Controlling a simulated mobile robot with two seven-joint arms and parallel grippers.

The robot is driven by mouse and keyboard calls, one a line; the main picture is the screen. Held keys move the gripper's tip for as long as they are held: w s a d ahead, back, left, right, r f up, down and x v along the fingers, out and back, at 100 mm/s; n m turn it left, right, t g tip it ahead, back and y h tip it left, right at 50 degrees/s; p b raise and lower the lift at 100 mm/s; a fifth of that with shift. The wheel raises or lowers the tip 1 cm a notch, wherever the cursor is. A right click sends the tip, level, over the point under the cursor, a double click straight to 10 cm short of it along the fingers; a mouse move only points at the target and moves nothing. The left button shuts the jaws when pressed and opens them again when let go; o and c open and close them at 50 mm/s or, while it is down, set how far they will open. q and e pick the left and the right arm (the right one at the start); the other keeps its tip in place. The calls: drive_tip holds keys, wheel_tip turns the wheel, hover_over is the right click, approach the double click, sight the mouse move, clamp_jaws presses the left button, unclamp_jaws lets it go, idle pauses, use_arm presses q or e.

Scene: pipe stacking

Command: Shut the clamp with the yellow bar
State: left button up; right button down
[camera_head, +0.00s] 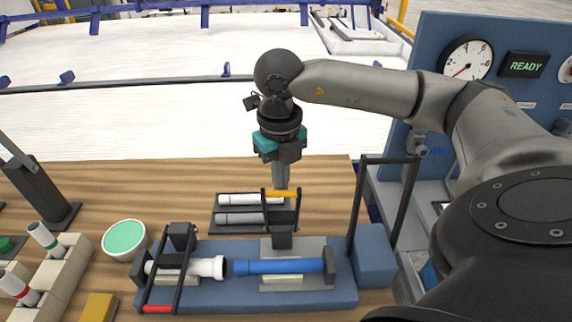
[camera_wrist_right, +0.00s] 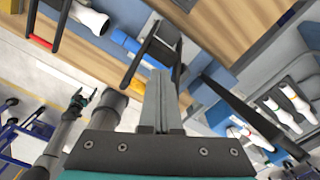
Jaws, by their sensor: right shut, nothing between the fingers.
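The clamp with the yellow bar (camera_head: 282,194) stands open: its dark frame is swung back from the black hinge block (camera_head: 282,238), behind the blue pipe (camera_head: 285,266). The blue pipe lies in the right part of the blue fixture, with no bar over it. My right gripper (camera_head: 281,185) is shut and empty, pointing down with its fingertips right at the far side of the yellow bar; I cannot tell whether they touch. In the right wrist view the yellow bar (camera_wrist_right: 138,86) shows beside the fingers. My left gripper (camera_wrist_right: 86,97) shows small and blurred there.
The red-bar clamp (camera_head: 158,309) lies over the white pipe (camera_head: 205,267), its bar at the fixture's front. A tray with white and grey pipes (camera_head: 235,200) sits behind. A dark upright frame (camera_head: 357,210) stands right of the fixture. A green-topped bowl (camera_head: 124,238) is at left.

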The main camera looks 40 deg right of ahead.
drive_tip(key=shift+s+a+f, duration=0.25)
drive_tip(key=shift+s+a, duration=0.55)
drive_tip(key=shift+s, duration=0.2)
drive_tip(key=shift+s+a+f+b, duration=0.2)
drive_tip(key=shift+s+a+b, duration=0.15)
drive_tip(key=shift+s+a, duration=0.1)
drive_tip(key=shift+s+a+f+b, duration=0.2)
drive_tip(key=shift+s+a+b, duration=0.15)
drive_tip(key=shift+s, duration=0.1)
drive_tip(key=shift+s+a+f+b, duration=0.6)
drive_tip(key=shift+s+a, duration=0.15)
drive_tip(key=shift+s, duration=0.1)
